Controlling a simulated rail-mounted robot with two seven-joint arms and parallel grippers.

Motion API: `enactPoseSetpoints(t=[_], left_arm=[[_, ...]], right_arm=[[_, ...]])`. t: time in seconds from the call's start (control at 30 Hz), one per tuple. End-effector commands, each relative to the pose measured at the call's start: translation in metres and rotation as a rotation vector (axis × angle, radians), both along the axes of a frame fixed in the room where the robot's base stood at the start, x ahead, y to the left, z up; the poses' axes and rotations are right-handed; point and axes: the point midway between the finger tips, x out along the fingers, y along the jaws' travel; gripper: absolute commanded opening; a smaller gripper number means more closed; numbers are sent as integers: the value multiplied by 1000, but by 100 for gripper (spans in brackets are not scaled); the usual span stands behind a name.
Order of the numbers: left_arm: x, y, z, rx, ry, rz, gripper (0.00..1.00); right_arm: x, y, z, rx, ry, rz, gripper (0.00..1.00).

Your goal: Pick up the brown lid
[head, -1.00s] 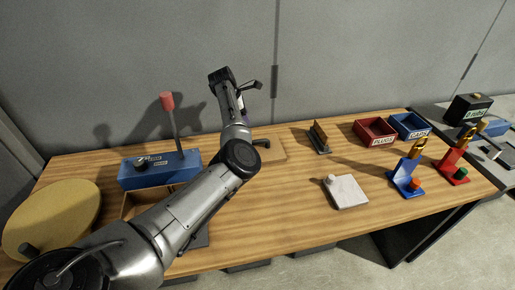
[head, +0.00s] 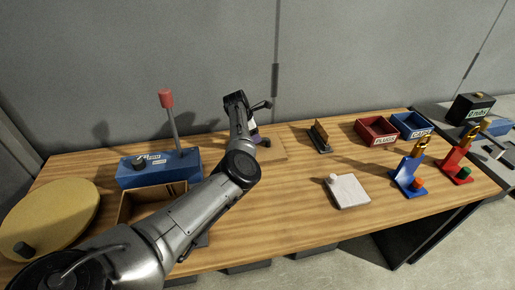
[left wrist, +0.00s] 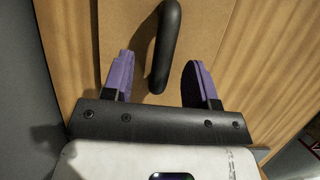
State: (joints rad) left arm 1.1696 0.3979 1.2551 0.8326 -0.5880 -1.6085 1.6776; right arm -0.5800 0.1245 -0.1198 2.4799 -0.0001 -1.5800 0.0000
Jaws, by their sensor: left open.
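The brown lid (head: 275,152) is a flat tan panel lying on the wooden table at the back middle, partly hidden by my left arm. Its dark bar handle shows in the left wrist view (left wrist: 167,40), on the lid's bare brown face (left wrist: 205,30). My left gripper (left wrist: 160,62) is open, with one purple finger on each side of the near end of the handle and a gap on both sides. In the head view my left gripper (head: 256,138) is over the lid. My right gripper is not in view.
An open brown box (head: 125,208) and a blue lever unit (head: 180,168) stand left of my arm. A white block (head: 348,192), red bin (head: 377,130), blue bin (head: 411,125) and padlock stands (head: 409,178) are to the right. The front middle of the table is clear.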

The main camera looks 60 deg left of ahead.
Motion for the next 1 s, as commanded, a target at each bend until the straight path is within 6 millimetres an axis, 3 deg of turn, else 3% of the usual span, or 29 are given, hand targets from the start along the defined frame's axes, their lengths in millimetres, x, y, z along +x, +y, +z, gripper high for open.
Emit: enactPoseSetpoints(t=[0.2,0.6,1.0], left_arm=[[8,-7,-27,-1,1,-3,53],[11,-7,-33,0,0,0,52],[11,-7,-32,0,0,0,14]], right_arm=[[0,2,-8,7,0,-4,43],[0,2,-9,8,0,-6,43],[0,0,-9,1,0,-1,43]])
